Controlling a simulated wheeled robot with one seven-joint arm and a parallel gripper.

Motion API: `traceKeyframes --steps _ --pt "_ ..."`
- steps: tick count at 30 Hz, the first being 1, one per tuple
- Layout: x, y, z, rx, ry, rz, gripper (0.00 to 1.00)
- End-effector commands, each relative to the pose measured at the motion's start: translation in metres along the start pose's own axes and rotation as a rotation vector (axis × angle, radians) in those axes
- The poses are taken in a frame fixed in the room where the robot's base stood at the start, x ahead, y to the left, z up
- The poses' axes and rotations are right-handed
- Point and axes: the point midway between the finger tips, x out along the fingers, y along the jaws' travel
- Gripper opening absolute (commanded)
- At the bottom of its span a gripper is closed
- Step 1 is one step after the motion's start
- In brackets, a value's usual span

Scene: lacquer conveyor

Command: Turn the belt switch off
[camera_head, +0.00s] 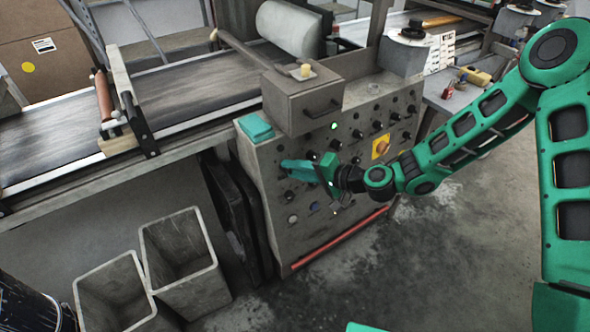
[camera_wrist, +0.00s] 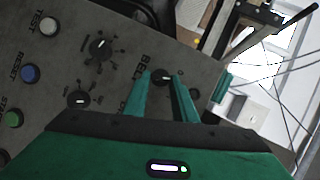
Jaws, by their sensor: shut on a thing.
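The belt switch (camera_wrist: 163,75) is a dark round knob with a light pointer mark, on the grey control panel. The partly covered label "BEL" is beside it in the wrist view. My gripper (camera_wrist: 160,82) has its two green fingers on either side of the knob, shut on it. In the head view my gripper (camera_head: 288,166) reaches to the left part of the control panel (camera_head: 300,232) and hides the switch there. The full label and the knob's exact setting are hard to read.
A green lamp (camera_head: 334,126) is lit on the panel, near an orange knob on a yellow plate (camera_head: 381,147). Other knobs (camera_wrist: 101,46) and a blue button (camera_wrist: 30,73) are close by. The conveyor belt (camera_head: 190,92) runs left. Two grey bins (camera_head: 181,220) stand on the floor.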

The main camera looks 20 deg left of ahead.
Motion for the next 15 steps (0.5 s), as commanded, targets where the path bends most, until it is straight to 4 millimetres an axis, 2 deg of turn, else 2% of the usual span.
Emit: traceKeyframes --steps 6,15 --pt "-0.0005 -0.0015 0.0016 -0.12 0.006 0.056 0.03" --pt "-0.0006 -0.001 0.0017 -0.197 0.011 0.095 0.03"
